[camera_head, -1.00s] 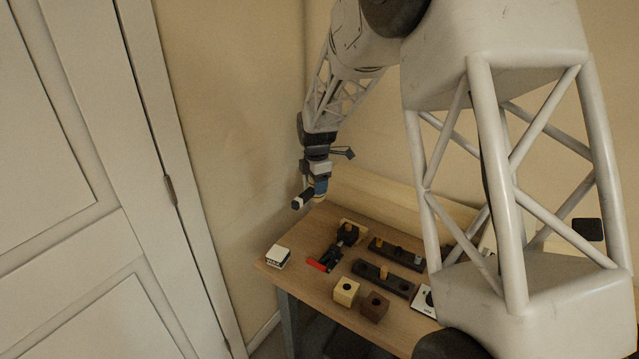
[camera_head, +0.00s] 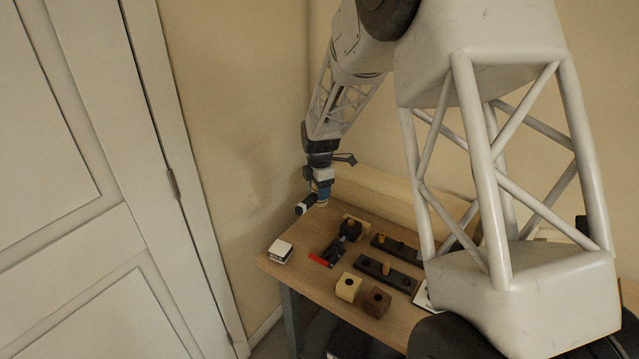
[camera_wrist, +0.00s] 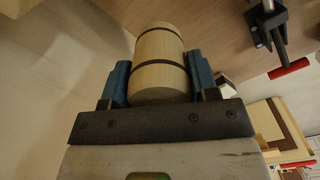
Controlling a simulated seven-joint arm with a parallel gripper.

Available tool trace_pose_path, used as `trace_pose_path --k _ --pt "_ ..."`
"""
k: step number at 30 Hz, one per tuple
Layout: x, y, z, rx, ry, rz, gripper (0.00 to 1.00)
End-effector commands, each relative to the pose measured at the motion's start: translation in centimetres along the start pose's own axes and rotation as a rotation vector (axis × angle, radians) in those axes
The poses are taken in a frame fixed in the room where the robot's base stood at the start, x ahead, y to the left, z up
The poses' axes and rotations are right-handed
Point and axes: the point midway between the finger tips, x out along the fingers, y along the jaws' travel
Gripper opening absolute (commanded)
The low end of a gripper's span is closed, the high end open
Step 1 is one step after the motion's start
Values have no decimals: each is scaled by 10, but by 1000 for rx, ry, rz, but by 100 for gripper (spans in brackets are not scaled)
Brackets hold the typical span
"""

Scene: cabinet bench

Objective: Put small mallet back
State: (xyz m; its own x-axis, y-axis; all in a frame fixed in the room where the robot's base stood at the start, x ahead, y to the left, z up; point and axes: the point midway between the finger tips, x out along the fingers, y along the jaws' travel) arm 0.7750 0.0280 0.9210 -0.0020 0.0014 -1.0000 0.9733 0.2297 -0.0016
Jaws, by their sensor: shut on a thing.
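My gripper (camera_head: 321,194) is above the far left corner of the wooden bench. Its blue fingers are shut on a pale wooden cylinder with dark bands (camera_wrist: 160,66), which I take for the small mallet. In the wrist view the cylinder sits between the two fingers, and its lower part is hidden by the gripper's dark bar. In the head view a dark cylinder with a pale end (camera_head: 306,204) juts to the left at the fingertips. I cannot tell clearly how it joins the wooden part.
The bench (camera_head: 310,285) holds a black clamp with a red handle (camera_head: 321,260), two dark racks with pegs (camera_head: 371,268) (camera_head: 408,254), a pale holed cube (camera_head: 347,287), a brown holed cube (camera_head: 376,302) and a black-and-white box (camera_head: 280,251). Walls stand close behind and left.

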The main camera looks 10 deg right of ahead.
Motion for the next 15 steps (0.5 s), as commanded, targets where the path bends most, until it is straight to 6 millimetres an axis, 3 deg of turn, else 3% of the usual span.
trace_pose_path --k 15 --pt "23 0 0 0 0 1 16"
